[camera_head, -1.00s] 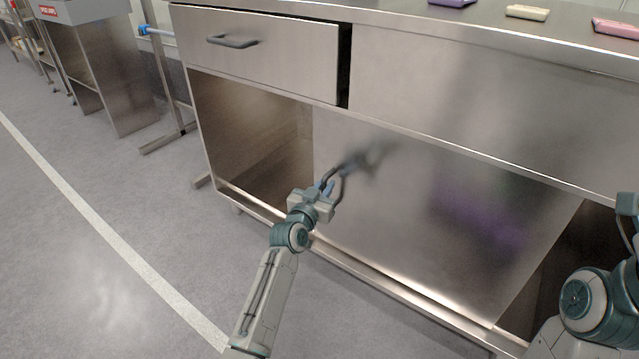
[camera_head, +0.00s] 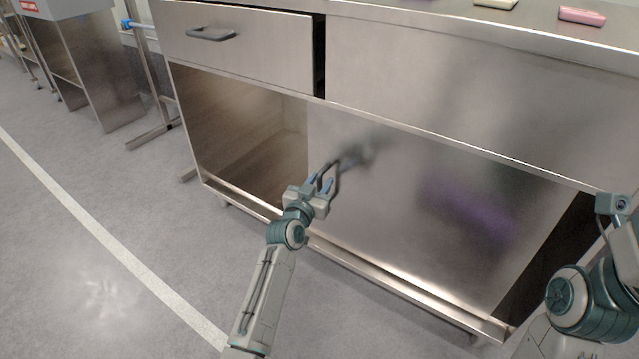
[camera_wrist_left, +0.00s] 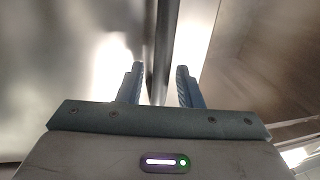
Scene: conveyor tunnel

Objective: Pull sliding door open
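The sliding door (camera_head: 400,220) is a shiny metal panel in the lower part of the steel cabinet, with an opening at each side. A dark bar handle (camera_wrist_left: 164,45) stands near the door's left edge in the head view. My left gripper (camera_head: 328,184) is at this handle. In the left wrist view, its two blue fingers (camera_wrist_left: 160,84) are apart, with the bar between them; contact is unclear. My right arm (camera_head: 590,290) is at the right edge of the head view, and its fingers do not show.
Above the door is a drawer (camera_head: 235,50) with a dark handle, standing slightly out. The left opening (camera_head: 245,135) is wide; the right one (camera_head: 545,255) is narrower. Small blocks, one pink (camera_head: 582,16), lie on the top. Floor is clear at left.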

